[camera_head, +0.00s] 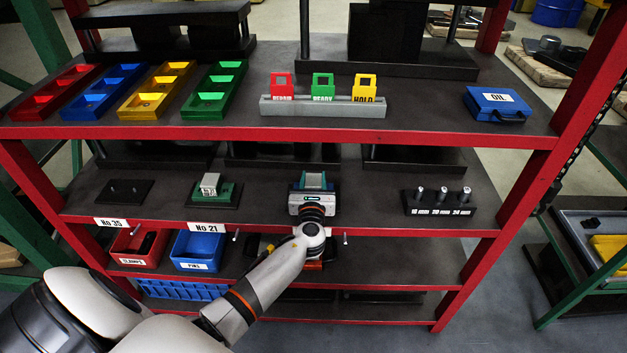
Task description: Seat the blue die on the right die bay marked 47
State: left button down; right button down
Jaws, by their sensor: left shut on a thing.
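My left gripper (313,188) reaches the middle shelf from below. It is shut on a small block with blue-green sides, taken to be the blue die (315,179); the gripper hides much of it. Left of it are an empty dark bay plate with two pins (125,192) above the tag "No 35" and a grey block on a green base (210,187) above "No 21". No tag 47 shows; my gripper and arm cover the shelf edge there. I cannot tell whether the die touches a bay. My right gripper is not in view.
A black stand with several pins (440,201) is right of my gripper. The top shelf holds coloured trays, a grey card rack (322,107) and a blue OIL case (497,104). Red rack posts bound both sides. Red (138,248) and blue (197,252) bins sit below.

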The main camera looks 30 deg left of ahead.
pick_arm(q)
jog(key=shift+f+b, duration=0.2)
jog(key=shift+b, duration=0.1)
jog(key=c, duration=0.8)
grip_release()
jog(key=shift+o, duration=0.2)
jog(key=shift+s+f, duration=0.1)
jog(key=shift+f, duration=0.2)
jog(key=v, duration=1.2)
jog(key=shift+r, duration=0.25)
